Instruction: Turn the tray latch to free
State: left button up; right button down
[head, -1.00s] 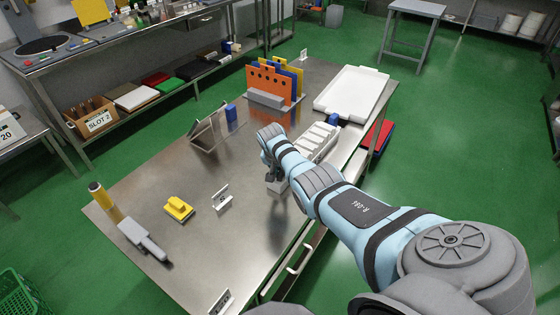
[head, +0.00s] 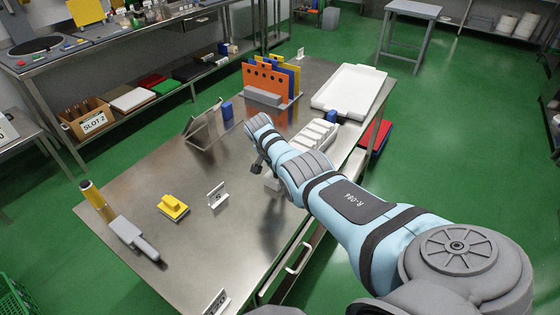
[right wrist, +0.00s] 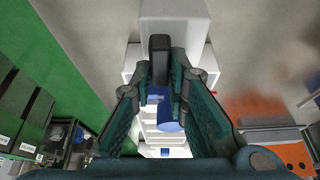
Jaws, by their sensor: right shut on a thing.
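The tray (head: 318,130) is white with several slots and lies on the steel table, partly hidden behind my right arm. A pale block (head: 271,182) shows at its near end, just under my right gripper (head: 259,166). In the right wrist view, my right gripper (right wrist: 164,80) has its fingers on either side of a dark upright lever (right wrist: 159,52), which appears to be the tray latch, and is shut on it. The lever stands in front of a light grey block (right wrist: 178,18). A blue part (right wrist: 167,115) shows between the fingers, above the white slots. My left gripper is out of view.

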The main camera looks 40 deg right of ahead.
jog(key=c, duration=1.6)
grip_release()
jog(key=shift+o, duration=0.2)
jog(key=v, duration=1.2)
jog(key=shift+s, duration=0.1)
